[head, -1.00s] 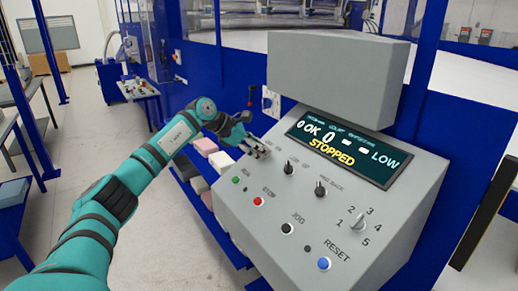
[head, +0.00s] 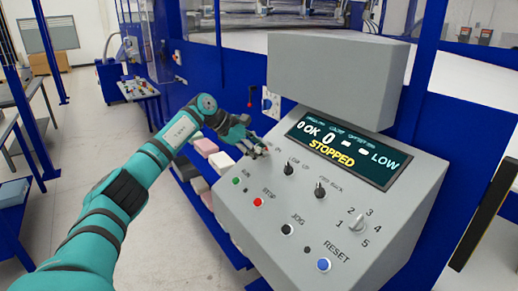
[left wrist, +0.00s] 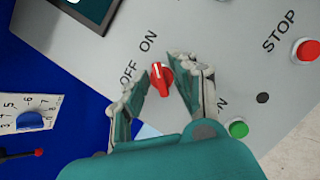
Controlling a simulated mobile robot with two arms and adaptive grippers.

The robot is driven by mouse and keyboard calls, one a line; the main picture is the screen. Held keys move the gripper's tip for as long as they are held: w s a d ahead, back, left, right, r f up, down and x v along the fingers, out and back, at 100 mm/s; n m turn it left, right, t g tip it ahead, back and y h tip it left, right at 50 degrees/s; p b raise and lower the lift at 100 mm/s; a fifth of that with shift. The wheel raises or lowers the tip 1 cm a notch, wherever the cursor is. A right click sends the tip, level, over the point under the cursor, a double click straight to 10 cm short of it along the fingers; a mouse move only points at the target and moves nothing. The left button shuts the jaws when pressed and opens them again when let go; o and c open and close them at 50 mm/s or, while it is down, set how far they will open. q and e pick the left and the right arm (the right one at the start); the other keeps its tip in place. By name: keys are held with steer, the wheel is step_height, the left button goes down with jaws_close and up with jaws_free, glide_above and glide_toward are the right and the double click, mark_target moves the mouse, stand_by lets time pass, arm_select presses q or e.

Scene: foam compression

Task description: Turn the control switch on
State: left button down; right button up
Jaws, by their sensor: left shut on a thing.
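The control switch is a red rotary knob (left wrist: 162,78) on the grey sloped panel (left wrist: 215,35), with ON and OFF printed beside it in the left wrist view. I cannot tell for sure which label it points at. In the head view the left gripper (head: 258,150) is at the panel's upper left corner and hides the knob. The panel display (head: 340,148) reads STOPPED. My right gripper is not in view.
A green button (left wrist: 238,129) and a red STOP button (left wrist: 306,50) are close to the gripper. Black selector knobs (head: 288,170), a blue RESET button (head: 323,265) and a five-position dial (head: 357,222) are further along the panel. Foam blocks (head: 205,146) lie left of the panel.

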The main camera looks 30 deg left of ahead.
arm_select(q)
steer(key=c, duration=1.4)
jaws_free()
steer(key=shift+r, duration=0.1)
steer(key=v, duration=1.1)
steer(key=shift+s+a+r, duration=0.2)
steer(key=shift+s+r, duration=0.05)
